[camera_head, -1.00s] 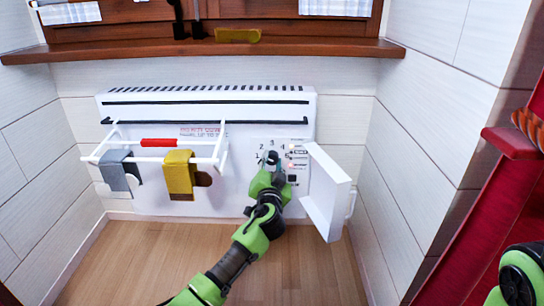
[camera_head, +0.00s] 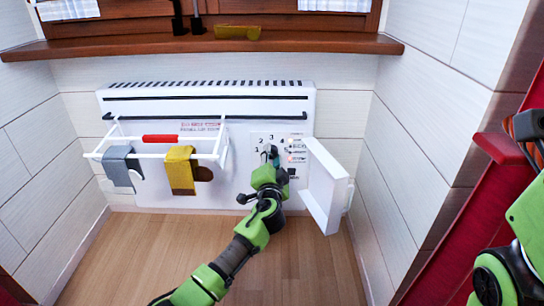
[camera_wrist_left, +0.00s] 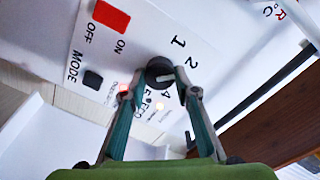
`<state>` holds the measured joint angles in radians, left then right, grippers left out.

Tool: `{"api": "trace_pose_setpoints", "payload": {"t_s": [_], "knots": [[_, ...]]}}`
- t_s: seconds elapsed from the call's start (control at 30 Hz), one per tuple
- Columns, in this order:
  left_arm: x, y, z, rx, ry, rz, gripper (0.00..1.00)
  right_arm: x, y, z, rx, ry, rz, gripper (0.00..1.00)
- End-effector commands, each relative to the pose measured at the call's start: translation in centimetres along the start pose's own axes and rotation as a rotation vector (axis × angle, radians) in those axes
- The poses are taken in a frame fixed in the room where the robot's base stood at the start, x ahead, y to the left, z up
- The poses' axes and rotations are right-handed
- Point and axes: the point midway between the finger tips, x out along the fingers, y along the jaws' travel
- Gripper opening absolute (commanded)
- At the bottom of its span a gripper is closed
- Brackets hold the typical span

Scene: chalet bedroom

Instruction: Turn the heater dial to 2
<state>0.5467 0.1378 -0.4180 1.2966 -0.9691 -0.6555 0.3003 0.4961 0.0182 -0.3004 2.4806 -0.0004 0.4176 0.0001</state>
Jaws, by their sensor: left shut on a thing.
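The white heater (camera_head: 230,190) hangs on the wall under the window sill, with its control panel at the right end. My left gripper (camera_head: 271,158) reaches up to the panel and covers most of the dial in the head view. In the left wrist view, the dark round dial (camera_wrist_left: 158,69) sits between the fingertips of my left gripper (camera_wrist_left: 160,80), which is shut on it. A pale mark on the dial points toward the right finger. The printed 1, 2 and 4 show around it; the 3 is hidden. My right gripper is out of view.
A white panel door (camera_head: 322,188) stands open just right of my left gripper. The wooden floor (camera_head: 300,260) is clear.

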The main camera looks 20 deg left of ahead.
Motion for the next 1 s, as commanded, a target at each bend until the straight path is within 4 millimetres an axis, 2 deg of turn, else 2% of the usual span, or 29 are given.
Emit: {"api": "trace_pose_setpoints", "payload": {"t_s": [0.1, 0.13, 0.2, 0.53, 0.67, 0.77, 1.0], "knots": [[0.0, 0.1, 0.0, -0.001, 0.0, 0.001, 0.07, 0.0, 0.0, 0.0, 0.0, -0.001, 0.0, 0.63], [0.0, 0.1, 0.0, -0.001, 0.0, 0.001, 0.33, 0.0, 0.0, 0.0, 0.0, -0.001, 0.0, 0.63], [0.0, 0.1, 0.0, -0.001, 0.0, 0.001, 0.45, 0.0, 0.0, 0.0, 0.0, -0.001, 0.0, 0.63], [-0.1, 0.1, 0.0, -0.002, 0.0, 0.001, 0.45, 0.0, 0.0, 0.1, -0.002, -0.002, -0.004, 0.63], [-0.8, 0.1, 0.0, -0.003, 0.0, 0.002, 0.45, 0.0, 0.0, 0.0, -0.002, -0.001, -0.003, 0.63], [-1.9, 0.2, 0.0, -0.004, 0.001, 0.003, 0.45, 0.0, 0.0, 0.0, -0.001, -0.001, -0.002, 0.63], [-6.2, 0.2, 0.1, -0.004, 0.001, 0.003, 0.45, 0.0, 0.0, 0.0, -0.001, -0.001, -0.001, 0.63]]}}
